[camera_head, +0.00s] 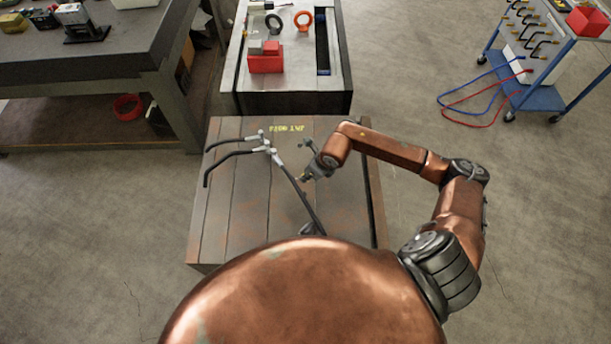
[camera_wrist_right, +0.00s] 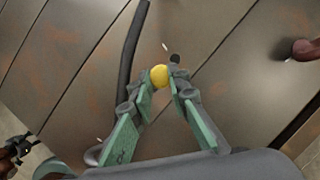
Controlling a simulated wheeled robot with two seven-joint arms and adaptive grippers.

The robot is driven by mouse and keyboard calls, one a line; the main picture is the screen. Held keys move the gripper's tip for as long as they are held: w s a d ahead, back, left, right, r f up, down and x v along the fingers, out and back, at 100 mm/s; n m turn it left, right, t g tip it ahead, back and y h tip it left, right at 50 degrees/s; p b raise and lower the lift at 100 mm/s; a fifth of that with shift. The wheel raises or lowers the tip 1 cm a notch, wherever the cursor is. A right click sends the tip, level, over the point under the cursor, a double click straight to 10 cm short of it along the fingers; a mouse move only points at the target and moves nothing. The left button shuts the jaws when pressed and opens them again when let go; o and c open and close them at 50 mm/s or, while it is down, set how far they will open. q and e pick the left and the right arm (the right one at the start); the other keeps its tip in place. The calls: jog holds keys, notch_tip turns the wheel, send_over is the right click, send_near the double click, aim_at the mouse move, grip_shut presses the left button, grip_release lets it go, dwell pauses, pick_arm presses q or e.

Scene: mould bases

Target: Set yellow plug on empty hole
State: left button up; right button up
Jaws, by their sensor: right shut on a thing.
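The yellow plug (camera_wrist_right: 159,75) is held between the green-padded fingertips of my right gripper (camera_wrist_right: 166,84) in the right wrist view. A small dark round hole (camera_wrist_right: 174,57) shows in the metal surface just beyond and to the right of the plug. The plug appears apart from the hole; its height above the surface is hard to judge. In the head view my right gripper (camera_head: 306,178) is over the right part of the mould base (camera_head: 235,225), beside a dark hose. The plug is tiny there. My left gripper is not in view.
A black hose (camera_head: 300,195) with grey fittings (camera_head: 265,140) lies across the mould base, close to my right gripper. A second block (camera_head: 290,101) behind carries red parts and rings. A dark workbench (camera_head: 100,65) stands left, a blue trolley (camera_head: 545,98) right.

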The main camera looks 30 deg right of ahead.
jog(key=w+f, duration=0.1)
jog(key=f, duration=0.1)
jog(key=w+d+f, duration=0.1)
jog(key=w, duration=0.1)
jog(key=shift+f, duration=0.35)
jog(key=shift+w+f, duration=0.1)
jog(key=shift+f, duration=1.65)
jog(key=shift+o, duration=1.4)
jog(key=shift+f, duration=0.1)
jog(key=o, duration=0.5)
